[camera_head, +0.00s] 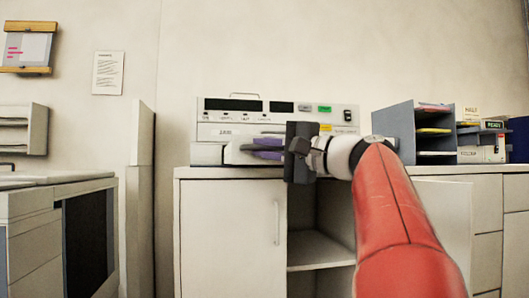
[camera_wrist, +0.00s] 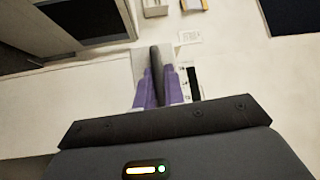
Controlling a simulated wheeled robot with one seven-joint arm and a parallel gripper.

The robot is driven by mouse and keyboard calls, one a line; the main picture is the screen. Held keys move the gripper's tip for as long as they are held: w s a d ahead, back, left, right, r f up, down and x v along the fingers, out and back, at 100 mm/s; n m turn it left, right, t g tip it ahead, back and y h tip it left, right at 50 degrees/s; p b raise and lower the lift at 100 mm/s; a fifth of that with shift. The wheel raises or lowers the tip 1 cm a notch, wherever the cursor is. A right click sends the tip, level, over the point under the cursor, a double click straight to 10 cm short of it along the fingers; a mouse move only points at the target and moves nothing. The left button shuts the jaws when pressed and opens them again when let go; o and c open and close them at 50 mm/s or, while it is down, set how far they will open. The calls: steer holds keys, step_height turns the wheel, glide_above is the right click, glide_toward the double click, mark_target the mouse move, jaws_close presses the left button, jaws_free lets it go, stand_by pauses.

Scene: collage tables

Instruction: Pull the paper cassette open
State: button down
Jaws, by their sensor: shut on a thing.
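The pale machine (camera_head: 228,133) stands on a white cabinet in the head view, with dark display strips and small buttons on its front. The paper cassette (camera_head: 235,155) is low on its front; its pale end seems to stand out a little, but how far I cannot tell. My gripper (camera_head: 266,148) reaches in from the right, its purple fingers at the cassette's front. In the wrist view my gripper (camera_wrist: 157,78) has its two purple fingers shut on a dark upright bar (camera_wrist: 155,58), apparently the cassette's handle. My gripper hides the cassette's right part.
The cabinet (camera_head: 230,225) has a closed door at left and an open shelf space below my gripper. A grey paper sorter (camera_head: 394,120) and a small labelled device (camera_head: 483,145) stand to the right. A separate counter (camera_head: 35,215) is at left.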

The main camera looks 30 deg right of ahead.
steer(key=c, duration=1.8)
jaws_free()
steer(key=shift+o, duration=0.2)
steer(key=v, duration=0.7)
steer(key=shift+s+d, duration=0.25)
steer(key=shift+s, duration=0.05)
steer(key=shift+f, duration=0.15)
steer(key=a+f+n+g+h+p, duration=0.25)
steer(key=a+f+g+p, duration=0.4)
steer(key=a+f, duration=0.8)
steer(key=s+a+f+n+g+h+p, duration=0.1)
steer(key=s+f+n+g+h+p, duration=0.1)
steer(key=s+f, duration=0.4)
steer(key=s+a+f+n+g+h+p, duration=0.1)
steer(key=s+f+n+g+h+p, duration=0.2)
steer(key=f, duration=1.2)
steer(key=s+n+h, duration=0.2)
steer(key=s+n, duration=0.1)
steer(key=s, duration=0.1)
steer(key=shift+s+f, duration=0.15)
steer(key=shift+f, duration=0.15)
